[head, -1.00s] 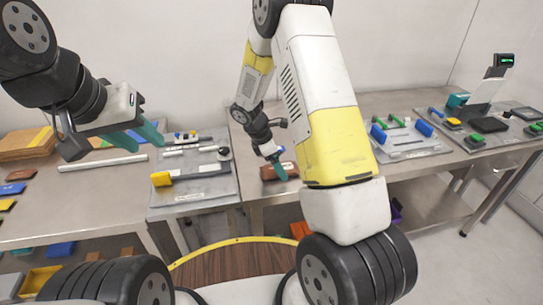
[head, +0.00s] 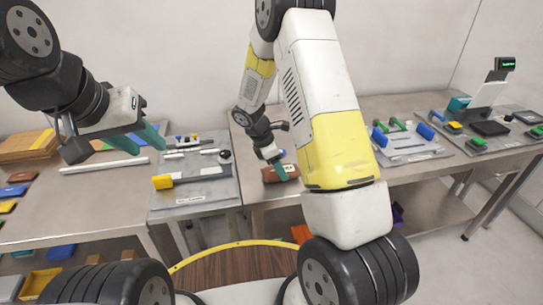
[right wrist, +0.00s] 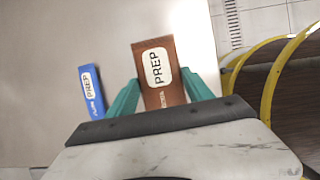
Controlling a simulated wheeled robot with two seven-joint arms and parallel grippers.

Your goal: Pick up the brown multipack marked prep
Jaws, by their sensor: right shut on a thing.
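The brown multipack (right wrist: 162,82) has a white label reading PREP and fills the space between the teal fingers in the right wrist view. It also shows in the head view as a brown block (head: 290,170) on the middle table. My right gripper (right wrist: 165,92) is shut on it, one finger on each side. In the head view my right gripper (head: 280,168) partly hides the pack, and I cannot tell whether it touches the table. My left gripper (head: 140,137) hangs at the left above the left table, its teal fingers apart and nothing seen between them.
A blue pack marked PREP (right wrist: 92,92) lies beside the brown one in the right wrist view. A grey board with a yellow-handled tool (head: 190,180) lies left of my right gripper. A fixture with blue blocks (head: 405,140) stands to the right. A round wooden-topped thing (head: 232,265) is in front.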

